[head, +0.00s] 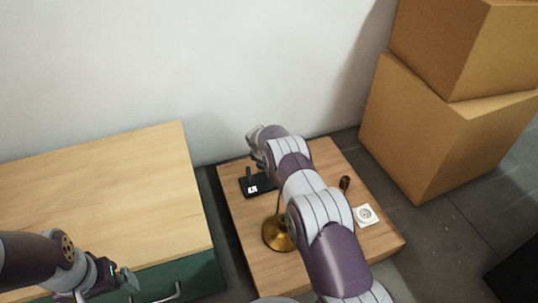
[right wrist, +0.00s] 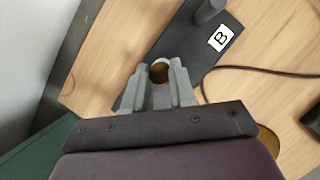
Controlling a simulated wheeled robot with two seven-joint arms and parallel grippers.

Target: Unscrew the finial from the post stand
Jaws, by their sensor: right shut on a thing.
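The post stand is a black plate (head: 263,184) with a white label and a short dark post, on the low wooden table. In the right wrist view, the plate (right wrist: 222,62) shows a "B" label and a dark post at its top edge. My right gripper (right wrist: 160,68) is over the plate's other end, shut on a small round brown-gold piece, the finial (right wrist: 160,73). The fingers hide most of it, and I cannot see what is below it. In the head view, my right gripper (head: 257,148) is partly hidden by its arm. My left gripper (head: 128,282) is at lower left, its jaw gap unclear.
The low table (head: 325,155) also holds a brass lamp base (head: 274,236), a white socket plate (head: 366,215) and a dark brown handle (head: 345,183). A dark cord (right wrist: 265,70) runs past the plate. A wooden-topped cabinet (head: 110,190) is left; cardboard boxes (head: 415,135) stand right.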

